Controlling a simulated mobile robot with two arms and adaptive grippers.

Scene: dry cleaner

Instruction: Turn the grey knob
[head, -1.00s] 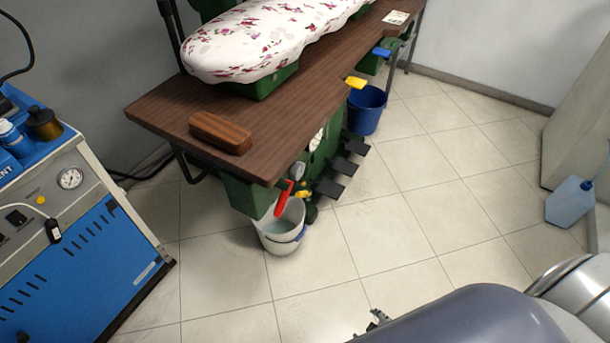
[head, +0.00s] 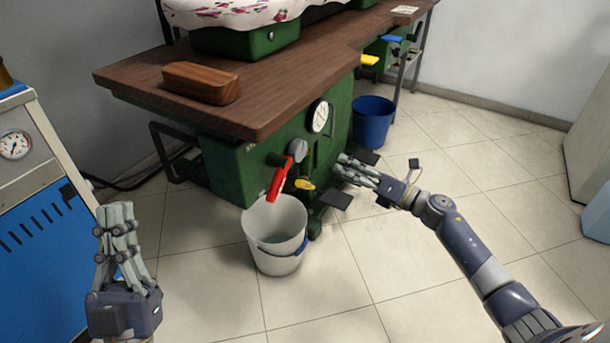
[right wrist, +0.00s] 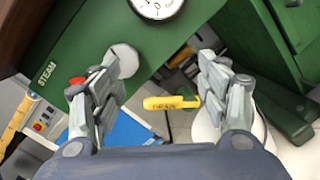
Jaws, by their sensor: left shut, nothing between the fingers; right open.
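The grey knob (head: 298,150) is on the green front of the ironing table's machine (head: 235,170), beside a red lever (head: 279,181) and above a yellow lever (head: 304,184). In the right wrist view the grey knob (right wrist: 124,60) is a pale round disc near the left finger, by the STEAM label. My right gripper (head: 341,168) is open and empty, to the right of the knob and apart from it in the head view. It also shows in the right wrist view (right wrist: 160,72). My left gripper (head: 115,212) is shut and empty at lower left, fingers up.
A pressure gauge (head: 320,116) sits above the knob. A white bucket (head: 275,255) stands below the levers, and a blue bucket (head: 373,124) stands behind. A brown block (head: 201,82) lies on the wooden tabletop (head: 290,70). A blue machine (head: 45,235) stands at left. The front floor is clear.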

